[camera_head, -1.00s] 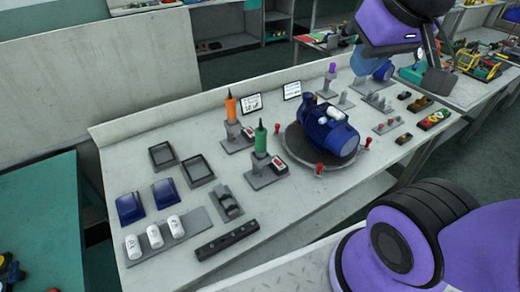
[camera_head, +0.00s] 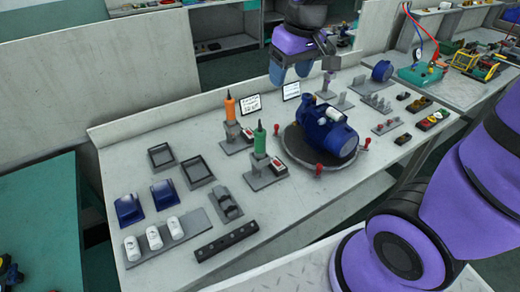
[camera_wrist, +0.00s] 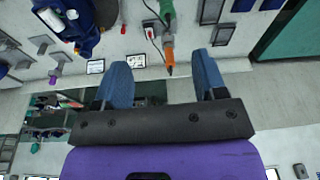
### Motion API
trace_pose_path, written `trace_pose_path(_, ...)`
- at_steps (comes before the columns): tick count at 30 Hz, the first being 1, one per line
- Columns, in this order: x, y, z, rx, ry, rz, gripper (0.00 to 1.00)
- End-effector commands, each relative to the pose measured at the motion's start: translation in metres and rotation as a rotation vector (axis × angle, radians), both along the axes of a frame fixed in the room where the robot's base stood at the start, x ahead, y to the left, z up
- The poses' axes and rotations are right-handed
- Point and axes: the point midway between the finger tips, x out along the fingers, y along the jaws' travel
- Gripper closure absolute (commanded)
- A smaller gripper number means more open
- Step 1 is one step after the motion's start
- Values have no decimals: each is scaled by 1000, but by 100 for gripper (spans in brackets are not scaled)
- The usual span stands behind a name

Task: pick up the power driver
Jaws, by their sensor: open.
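Upright tools stand in grey holders on the table: one orange (camera_head: 230,106), one green (camera_head: 260,139) and one purple (camera_head: 327,80). I cannot tell which of them is the power driver. My gripper (camera_head: 290,73) is above the back edge of the table, right of the orange tool and left of the purple one. Its blue fingers are apart with nothing held. In the wrist view the orange tool (camera_wrist: 168,48) and the green tool (camera_wrist: 166,12) lie beyond the gap between the fingertips (camera_wrist: 159,60).
A blue pump (camera_head: 330,130) sits on a round plate with red knobs right of the green tool. Two small cards (camera_head: 251,103) stand behind. Trays (camera_head: 161,156), white cylinders (camera_head: 154,238) and a black bar (camera_head: 226,242) occupy the left part. Small parts lie at the right.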

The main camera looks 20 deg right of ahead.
Motion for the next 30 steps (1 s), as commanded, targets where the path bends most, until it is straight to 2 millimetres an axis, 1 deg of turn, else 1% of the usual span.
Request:
trace_pose_path(1, 11, 5, -13, -7, 25, 19, 35)
trace_pose_path(6, 42, 18, -53, -29, 85, 76, 35)
trace_pose_path(12, 70, 32, -102, -59, 146, 139, 35)
trace_pose_path(15, 79, 37, -122, -72, 168, 163, 35)
trace_pose_path(18, 84, 40, -134, -81, 180, 178, 35)
trace_pose_path(23, 86, 42, -147, -86, 188, 187, 35)
trace_pose_path(30, 86, 41, -182, -86, 190, 186, 35)
